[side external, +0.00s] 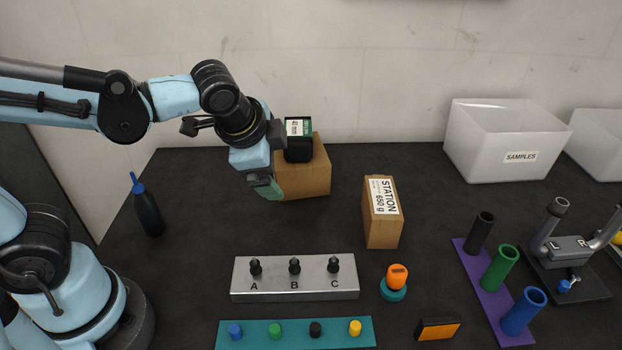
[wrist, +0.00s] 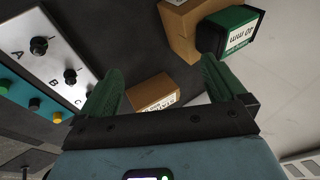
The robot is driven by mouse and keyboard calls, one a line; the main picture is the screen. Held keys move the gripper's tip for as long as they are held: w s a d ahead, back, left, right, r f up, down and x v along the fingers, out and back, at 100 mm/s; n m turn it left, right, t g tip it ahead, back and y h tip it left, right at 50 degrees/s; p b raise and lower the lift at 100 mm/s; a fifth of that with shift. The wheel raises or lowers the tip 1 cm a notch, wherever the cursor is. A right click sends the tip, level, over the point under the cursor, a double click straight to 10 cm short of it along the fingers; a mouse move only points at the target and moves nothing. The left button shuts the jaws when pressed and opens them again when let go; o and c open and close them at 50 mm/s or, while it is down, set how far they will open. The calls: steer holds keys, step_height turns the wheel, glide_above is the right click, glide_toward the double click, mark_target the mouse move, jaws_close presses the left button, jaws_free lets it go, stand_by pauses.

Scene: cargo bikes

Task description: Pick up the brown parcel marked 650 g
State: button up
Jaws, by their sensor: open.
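The brown parcel (side external: 382,231) stands upright on the dark table, right of centre in the side view. Its white label reads "STATION 650 g". In the wrist view the parcel (wrist: 152,91) shows between my fingers, its lower part and most of its label hidden behind the gripper body. My gripper (side external: 266,187) is above the table, to the left of the parcel and apart from it. In the wrist view my gripper (wrist: 161,72) has its two green fingers spread wide, with nothing held.
A larger brown box (side external: 316,175) with a green-and-black box (side external: 299,140) on it stands close behind my gripper. A metal block (side external: 295,288) with knobs lies in front. An orange-topped item (side external: 397,277) stands before the parcel. Purple tube rack (side external: 484,287) is to the right.

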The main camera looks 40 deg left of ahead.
steer(key=w+d+f+m+t+y, duration=0.1)
steer(key=w+d+m+y, duration=0.15)
steer(key=d+m, duration=0.3)
steer(key=w+d+m+y, duration=0.1)
steer(key=w+d+m, duration=0.2)
steer(key=d+m, duration=0.25)
steer(key=m+t+y, duration=0.2)
steer(key=m+t, duration=0.1)
steer(key=m, duration=0.6)
glide_toward(384, 196)
steer(key=shift+h, duration=0.25)
steer(key=shift+x, duration=3.9)
steer(key=shift+s+a, duration=0.15)
steer(key=c, duration=1.6)
steer(key=shift+c, duration=0.4)
steer(key=shift+r, duration=0.1)
